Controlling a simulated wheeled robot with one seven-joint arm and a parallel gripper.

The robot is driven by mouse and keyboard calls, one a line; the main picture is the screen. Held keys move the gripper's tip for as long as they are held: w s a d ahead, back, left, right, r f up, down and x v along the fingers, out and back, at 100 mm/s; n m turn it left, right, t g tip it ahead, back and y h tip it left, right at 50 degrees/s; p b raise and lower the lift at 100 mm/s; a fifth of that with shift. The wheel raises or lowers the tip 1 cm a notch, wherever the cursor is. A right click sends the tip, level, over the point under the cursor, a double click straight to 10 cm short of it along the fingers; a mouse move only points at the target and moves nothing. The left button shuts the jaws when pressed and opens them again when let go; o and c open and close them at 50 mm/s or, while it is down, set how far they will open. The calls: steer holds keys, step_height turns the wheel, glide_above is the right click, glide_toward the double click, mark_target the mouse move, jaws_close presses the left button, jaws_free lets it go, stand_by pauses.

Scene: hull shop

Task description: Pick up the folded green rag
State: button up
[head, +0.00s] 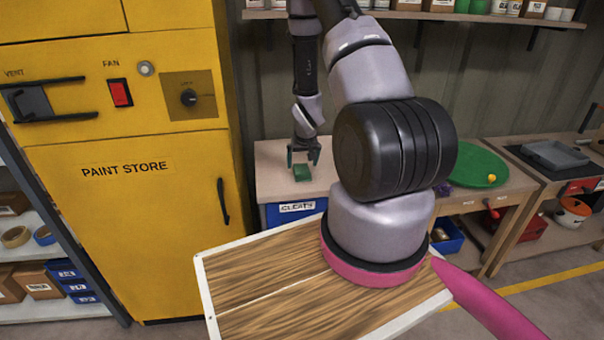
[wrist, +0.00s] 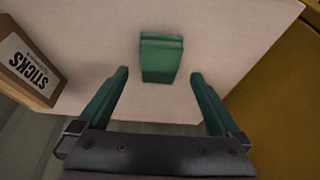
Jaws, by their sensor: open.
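The folded green rag (head: 302,172) lies on a light bench top (head: 270,182), left of my arm in the head view. In the wrist view the green rag (wrist: 161,59) lies flat just beyond the fingertips, centred between them. My gripper (head: 303,157) is open and empty, with its fingers pointing down just above the rag. Its two green fingers also show in the wrist view (wrist: 159,75), apart from the rag's sides. Whether the fingertips are level with the rag cannot be told.
A yellow paint store cabinet (head: 120,190) stands left of the bench. A box marked STICKS (wrist: 30,66) stands near the rag. A blue CLEATS bin (head: 296,210) sits below the bench top. A green round tray (head: 478,168) with a yellow ball lies to the right.

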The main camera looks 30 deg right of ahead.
mark_target(302, 169)
steer(key=x, duration=0.4)
steer(key=shift+d+f, duration=0.1)
steer(key=shift+f, duration=0.3)
steer(key=shift+r, duration=0.1)
steer(key=c, duration=1.5)
